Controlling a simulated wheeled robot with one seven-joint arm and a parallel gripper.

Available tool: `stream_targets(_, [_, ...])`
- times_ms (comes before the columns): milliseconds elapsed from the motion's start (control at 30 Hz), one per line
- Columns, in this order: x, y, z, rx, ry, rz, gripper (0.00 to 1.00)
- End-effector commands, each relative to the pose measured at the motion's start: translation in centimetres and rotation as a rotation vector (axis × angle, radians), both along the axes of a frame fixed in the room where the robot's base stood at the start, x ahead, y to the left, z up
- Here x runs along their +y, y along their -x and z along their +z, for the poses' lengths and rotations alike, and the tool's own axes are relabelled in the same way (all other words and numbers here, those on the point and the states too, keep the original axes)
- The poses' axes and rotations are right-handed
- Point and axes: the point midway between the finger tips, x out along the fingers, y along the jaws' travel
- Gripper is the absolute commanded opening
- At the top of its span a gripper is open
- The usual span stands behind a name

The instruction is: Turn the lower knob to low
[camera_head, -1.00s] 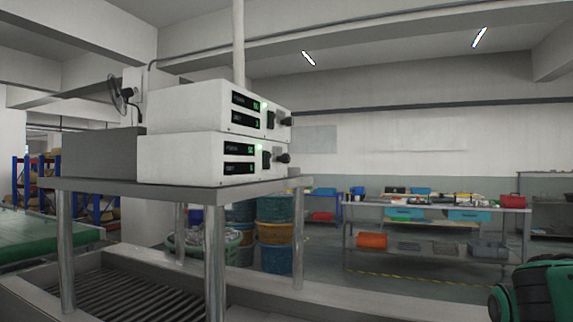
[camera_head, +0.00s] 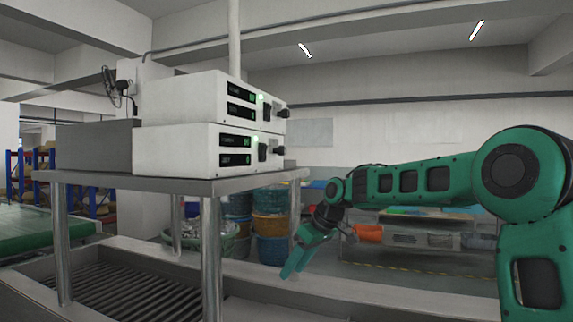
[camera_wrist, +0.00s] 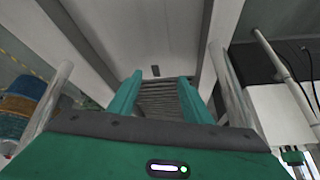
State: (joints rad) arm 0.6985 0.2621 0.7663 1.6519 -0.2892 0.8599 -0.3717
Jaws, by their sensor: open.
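Two white control boxes are stacked on a metal stand in the head view. The lower box (camera_head: 175,150) has a dark lower knob (camera_head: 280,151) on its right-hand face, beside a black switch (camera_head: 263,153) and lit green displays. The upper box (camera_head: 185,97) has a similar knob (camera_head: 284,113). My gripper (camera_head: 292,268) hangs to the right of and below the lower knob, pointing down, apart from it. In the wrist view my gripper (camera_wrist: 160,90) is open and empty, with the tank's grating beyond the fingers. The knob's setting is too small to read.
The metal stand (camera_head: 211,240) has upright legs near my gripper. The tank (camera_head: 250,308) lies below. Blue and orange baskets (camera_head: 271,225) stand behind. A long worktable with bins is at the back right.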

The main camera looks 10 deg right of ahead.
Motion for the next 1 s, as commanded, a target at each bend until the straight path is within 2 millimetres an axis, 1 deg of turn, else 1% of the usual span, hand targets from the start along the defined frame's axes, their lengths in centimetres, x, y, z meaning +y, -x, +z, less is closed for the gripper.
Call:
stream_targets(33, [0.9, -2.2, 1.8, -0.055, -0.058, 0.051, 0.45])
stream_targets(67, [1.5, -3.3, 3.2, -0.093, -0.091, 0.083, 0.45])
stream_targets(100, [2.1, -4.7, 5.2, -0.146, -0.136, 0.123, 0.45])
stream_targets(133, [2.4, -5.7, 6.8, -0.188, -0.171, 0.152, 0.45])
stream_targets(167, [2.5, -6.6, 8.5, -0.232, -0.207, 0.176, 0.45])
stream_targets(200, [2.4, -7.7, 10.9, -0.296, -0.254, 0.206, 0.45])
stream_targets(233, [2.1, -8.4, 12.8, -0.342, -0.289, 0.225, 0.45])
stream_targets(267, [1.6, -9.0, 14.7, -0.39, -0.323, 0.242, 0.45])
stream_targets(300, [0.7, -9.6, 17.2, -0.454, -0.366, 0.258, 0.45])
stream_targets(333, [0.0, -10.0, 19.0, -0.501, -0.396, 0.27, 0.45])
stream_targets(367, [-0.9, -10.3, 20.8, -0.545, -0.424, 0.276, 0.45])
stream_targets(400, [-2.2, -10.6, 23.0, -0.604, -0.457, 0.284, 0.45])
stream_targets(500, [-5.7, -10.8, 27.4, -0.728, -0.524, 0.288, 0.45])
stream_targets(600, [-8.6, -10.7, 30.4, -0.815, -0.565, 0.284, 0.45])
stream_targets(700, [-10.1, -10.6, 31.9, -0.862, -0.586, 0.281, 0.45])
stream_targets(733, [-10.3, -10.6, 32.2, -0.87, -0.589, 0.281, 0.45])
stream_targets(867, [-9.6, -11.1, 32.4, -0.877, -0.593, 0.283, 0.45])
stream_targets(1000, [-7.8, -12.4, 32.4, -0.875, -0.593, 0.282, 0.45])
